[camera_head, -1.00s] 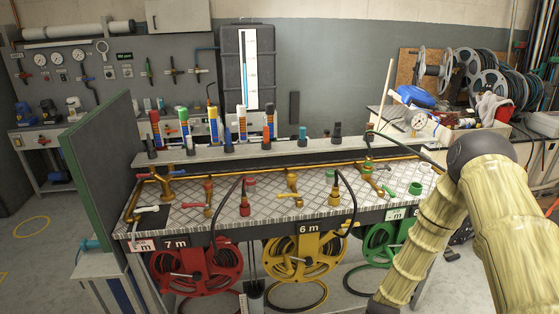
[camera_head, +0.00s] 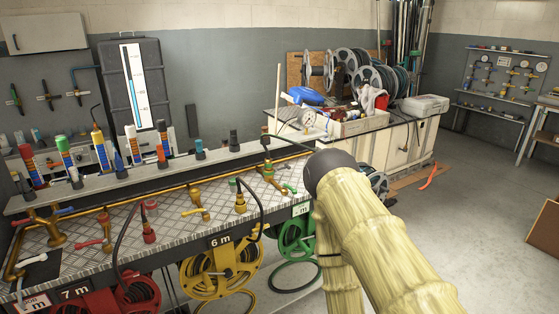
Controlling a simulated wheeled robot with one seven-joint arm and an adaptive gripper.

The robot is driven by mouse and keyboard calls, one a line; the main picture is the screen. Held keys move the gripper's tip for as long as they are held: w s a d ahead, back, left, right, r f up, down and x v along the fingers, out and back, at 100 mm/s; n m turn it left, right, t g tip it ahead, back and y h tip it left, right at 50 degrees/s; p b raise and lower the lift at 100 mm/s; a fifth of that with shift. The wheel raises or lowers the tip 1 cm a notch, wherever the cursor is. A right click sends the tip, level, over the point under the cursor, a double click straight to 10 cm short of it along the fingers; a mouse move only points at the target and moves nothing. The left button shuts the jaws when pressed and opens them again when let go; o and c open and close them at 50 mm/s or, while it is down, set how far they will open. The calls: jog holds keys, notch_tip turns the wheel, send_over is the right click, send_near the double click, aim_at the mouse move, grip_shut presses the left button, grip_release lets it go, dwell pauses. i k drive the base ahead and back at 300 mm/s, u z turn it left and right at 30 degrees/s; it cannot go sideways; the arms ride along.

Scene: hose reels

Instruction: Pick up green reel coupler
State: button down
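The green hose reel (camera_head: 297,238) hangs under the bench's right end, partly behind my arm. I cannot make out its coupler. A black hose (camera_head: 285,140) arches from the rear ledge to the right and passes behind my arm, where its end is hidden. A small green valve handle (camera_head: 289,188) lies on the tread plate just left of my arm. My arm's pale yellow links cover the right end of the bench. My gripper is not visible.
The tread-plate bench (camera_head: 110,225) carries brass valves and hose couplers on the red hose (camera_head: 148,232) and yellow hose (camera_head: 240,205). The yellow reel (camera_head: 222,270) hangs below. A side counter (camera_head: 400,135) with tools stands behind. Open floor (camera_head: 480,220) lies to the right.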

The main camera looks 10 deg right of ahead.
aim_at(268, 161)
jog(key=u, duration=1.1)
jog(key=i, duration=0.55)
jog(key=z, duration=0.8)
